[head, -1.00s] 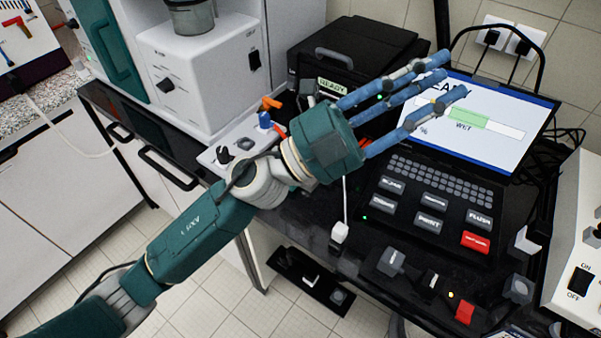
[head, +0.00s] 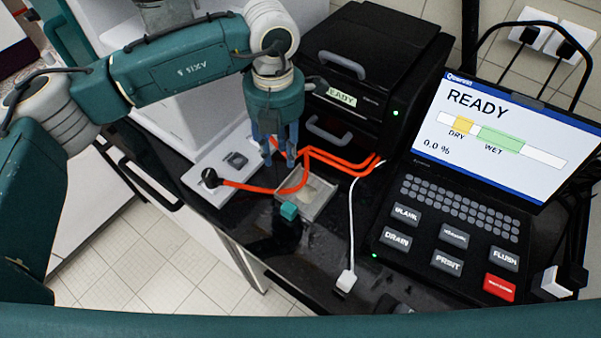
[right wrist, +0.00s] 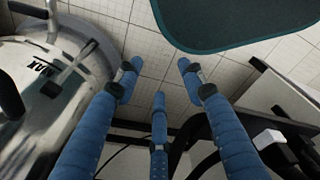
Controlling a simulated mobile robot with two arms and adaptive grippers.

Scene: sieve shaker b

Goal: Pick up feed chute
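A shallow grey, clear-looking tray with a teal block (head: 288,211) at its front corner lies on the black bench; I take it to be the feed chute (head: 322,200). My left gripper (head: 280,158) points down above and behind it, to its left. Its blue fingers look spread, with nothing seen between them, and they are apart from the teal block. The fingers partly hide the orange tubing behind them. In the right wrist view my right gripper (right wrist: 156,76) is open and empty, with floor tiles beyond its fingertips. The chute does not show there.
Orange tubing (head: 340,161) runs behind and over the chute's area from a black-knobbed panel (head: 233,160). A black two-drawer unit (head: 372,60) stands behind. A white cable (head: 351,225) lies to the right, beside the keypad console (head: 445,225). The bench front edge is close.

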